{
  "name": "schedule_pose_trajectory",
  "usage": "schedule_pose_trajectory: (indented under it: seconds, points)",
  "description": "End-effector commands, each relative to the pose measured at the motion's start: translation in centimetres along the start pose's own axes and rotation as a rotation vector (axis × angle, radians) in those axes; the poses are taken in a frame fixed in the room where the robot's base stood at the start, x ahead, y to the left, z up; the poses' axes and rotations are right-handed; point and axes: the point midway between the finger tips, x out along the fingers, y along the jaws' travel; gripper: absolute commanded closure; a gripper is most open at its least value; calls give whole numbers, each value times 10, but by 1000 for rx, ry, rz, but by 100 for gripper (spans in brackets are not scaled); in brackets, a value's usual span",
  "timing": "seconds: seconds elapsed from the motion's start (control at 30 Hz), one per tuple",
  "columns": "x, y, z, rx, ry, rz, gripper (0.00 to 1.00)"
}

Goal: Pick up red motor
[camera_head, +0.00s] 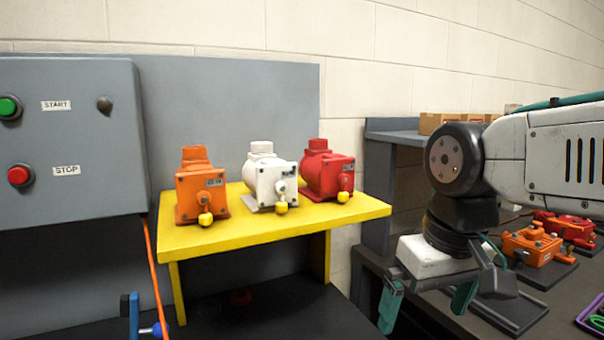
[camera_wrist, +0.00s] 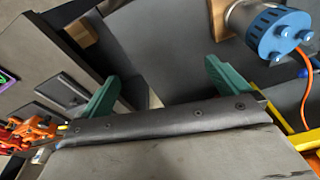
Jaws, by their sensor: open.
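A red motor (camera_head: 327,171) stands upright at the right end of a yellow stand (camera_head: 222,235), with a yellow-tipped shaft facing front. A white motor (camera_head: 269,177) and an orange motor (camera_head: 201,186) stand to its left in a row. My gripper (camera_head: 428,305) is open and empty, pointing down, right of and lower than the yellow stand. Its green fingers (camera_wrist: 158,88) are wide apart in the wrist view, with nothing between them.
A grey control box (camera_head: 70,140) with START and STOP buttons is at the left. An orange motor (camera_head: 534,245) sits on a dark plate on the right bench. A grey shelf (camera_head: 398,137) stands behind my arm. The wrist view shows a blue-capped motor (camera_wrist: 270,30).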

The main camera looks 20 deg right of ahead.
Motion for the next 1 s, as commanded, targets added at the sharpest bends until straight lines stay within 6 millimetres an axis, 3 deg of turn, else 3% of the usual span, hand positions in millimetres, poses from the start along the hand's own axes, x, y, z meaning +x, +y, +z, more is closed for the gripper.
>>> schedule_pose_trajectory:
  seconds: [0.03,0.2,0.4,0.5,0.7,0.83,1.0]
  points:
    - [-17,-2,-28,-6,13,-17,0]
    - [-72,-9,-126,-38,69,-80,0]
    - [-118,-10,-236,-82,142,-147,0]
    - [-132,-8,-278,-103,174,-172,0]
    - [-146,-5,-325,-129,214,-200,0]
    - [-143,-6,-334,-134,221,-206,0]
    - [-125,-10,-338,-135,220,-206,0]
